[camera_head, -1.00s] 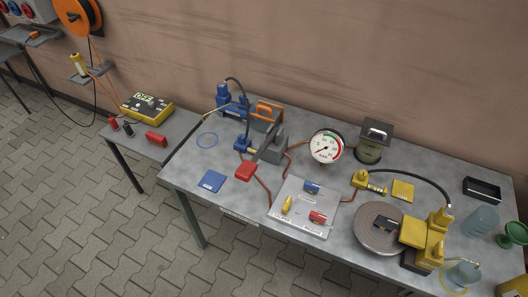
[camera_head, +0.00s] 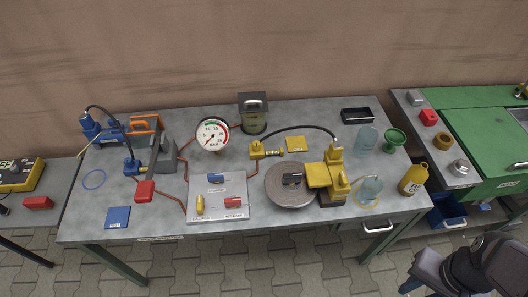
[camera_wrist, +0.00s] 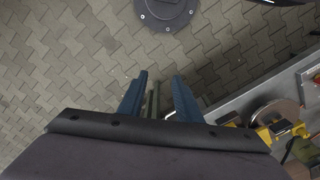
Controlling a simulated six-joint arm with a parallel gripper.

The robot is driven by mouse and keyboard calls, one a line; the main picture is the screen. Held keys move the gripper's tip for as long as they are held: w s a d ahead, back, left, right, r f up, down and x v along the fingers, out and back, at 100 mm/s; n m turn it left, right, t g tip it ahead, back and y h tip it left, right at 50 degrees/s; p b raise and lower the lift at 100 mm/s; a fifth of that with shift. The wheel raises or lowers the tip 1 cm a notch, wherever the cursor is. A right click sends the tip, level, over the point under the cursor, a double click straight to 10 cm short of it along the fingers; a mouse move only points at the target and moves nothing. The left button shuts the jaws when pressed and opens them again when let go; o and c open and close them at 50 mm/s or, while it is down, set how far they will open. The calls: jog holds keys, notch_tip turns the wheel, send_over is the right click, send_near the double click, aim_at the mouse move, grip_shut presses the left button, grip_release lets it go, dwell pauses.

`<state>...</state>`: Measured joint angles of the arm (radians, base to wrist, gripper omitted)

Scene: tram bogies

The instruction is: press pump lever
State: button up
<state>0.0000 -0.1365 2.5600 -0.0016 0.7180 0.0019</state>
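The hand pump (camera_head: 165,155) is a grey block at the left of the bench. Its lever slopes down toward the front and ends in a red grip (camera_head: 145,190). My gripper (camera_wrist: 158,75) shows in the wrist view as two blue fingers, wide apart. No object is held; the floor and a greenish bar show in the gap beyond them. The pump lever is not visible in the wrist view.
The grey bench (camera_head: 250,115) also holds a round gauge (camera_head: 212,134), a valve panel (camera_head: 218,211), a round disc (camera_head: 285,197), a yellow device (camera_head: 326,176) and a blue pad (camera_head: 117,217). A green cabinet (camera_head: 475,135) stands right. Paved floor lies in front.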

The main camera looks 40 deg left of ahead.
dwell(0.4)
grip_shut()
jog(key=w+a+f+n+g+y+b, duration=0.1)
jog(key=w+a+n+y+b, duration=0.2)
jog(key=a, duration=0.9)
jog(key=w+a+n+g+y+b, duration=0.1)
jog(key=w+a+n+b, duration=0.3)
jog(key=a, duration=0.7)
jog(key=w+a+f+n+g+y+b, duration=0.1)
jog(key=a+n+y+b, duration=0.3)
jog(key=a, duration=0.8)
jog(key=s+a+r+n+g+b, duration=0.1)
jog(key=s+a+r+n+g, duration=0.1)
jog(key=s+a+n, duration=0.3)
jog(key=s+a+r+n+g+y+b, duration=0.1)
jog(key=s+a+n, duration=0.4)
jog(key=a, duration=0.8)
jog(key=s+a+r+n+g+y+b, duration=0.1)
jog(key=s+a+r+n+g+b, duration=0.1)
jog(key=s+a, duration=0.6)
jog(key=r+n+g, duration=0.1)
jog(key=n+g, duration=0.1)
jog(key=g, duration=0.1)
jog(key=shift+s+a+n+b, duration=0.15)
jog(key=shift+a+n+b, duration=0.15)
jog(key=shift+a+n, duration=0.1)
